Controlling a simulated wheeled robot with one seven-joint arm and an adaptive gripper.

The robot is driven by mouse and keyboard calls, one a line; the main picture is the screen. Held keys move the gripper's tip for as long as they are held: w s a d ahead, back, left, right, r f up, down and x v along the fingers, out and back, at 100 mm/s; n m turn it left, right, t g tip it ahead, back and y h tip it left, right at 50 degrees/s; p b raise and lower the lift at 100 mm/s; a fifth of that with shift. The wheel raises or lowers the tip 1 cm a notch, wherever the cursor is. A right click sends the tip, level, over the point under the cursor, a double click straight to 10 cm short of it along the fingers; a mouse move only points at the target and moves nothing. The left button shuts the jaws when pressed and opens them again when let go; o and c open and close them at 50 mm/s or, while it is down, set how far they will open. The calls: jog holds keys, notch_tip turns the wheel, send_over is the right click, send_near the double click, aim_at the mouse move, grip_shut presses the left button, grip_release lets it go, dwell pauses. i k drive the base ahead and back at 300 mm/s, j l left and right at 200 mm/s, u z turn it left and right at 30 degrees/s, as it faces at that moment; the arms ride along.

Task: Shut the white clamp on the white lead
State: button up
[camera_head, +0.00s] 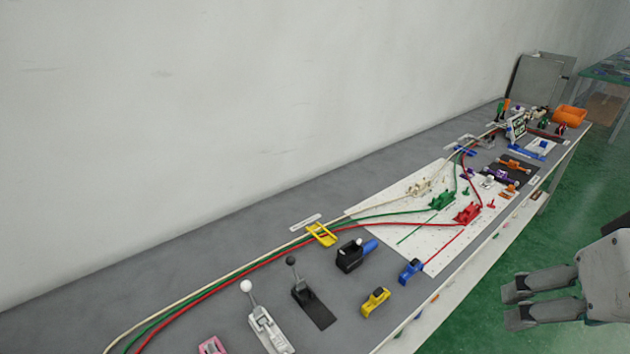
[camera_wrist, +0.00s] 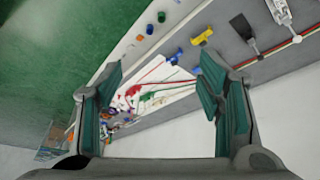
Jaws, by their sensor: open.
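The white clamp (camera_head: 418,188) is a small cream-white fixture on the white board (camera_head: 385,206), near its back edge and left of the green clamp (camera_head: 442,200). It is too small to tell how its lever stands. The white lead (camera_head: 215,281) runs along the bench's back side toward this clamp. My gripper (camera_head: 510,304) is open and empty, off the bench's front side over the green floor, well apart from the clamp. In the wrist view my gripper's fingers (camera_wrist: 162,85) are spread wide, with the board (camera_wrist: 180,93) seen far off between them.
A red clamp (camera_head: 467,213) stands right of the green one. A yellow bracket (camera_head: 321,235), black block (camera_head: 350,256), blue clamp (camera_head: 411,270), yellow clamp (camera_head: 375,302) and upright levers (camera_head: 262,318) stand on the bench's near part. A wall rises behind the bench.

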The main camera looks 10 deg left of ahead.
aim_at(246, 285)
jog(key=i+u, duration=0.1)
jog(key=u, duration=0.35)
jog(key=i+u, duration=0.1)
jog(key=u, duration=0.3)
jog(key=l+u, duration=0.1)
jog(key=u, duration=0.35)
jog(key=i, duration=0.05)
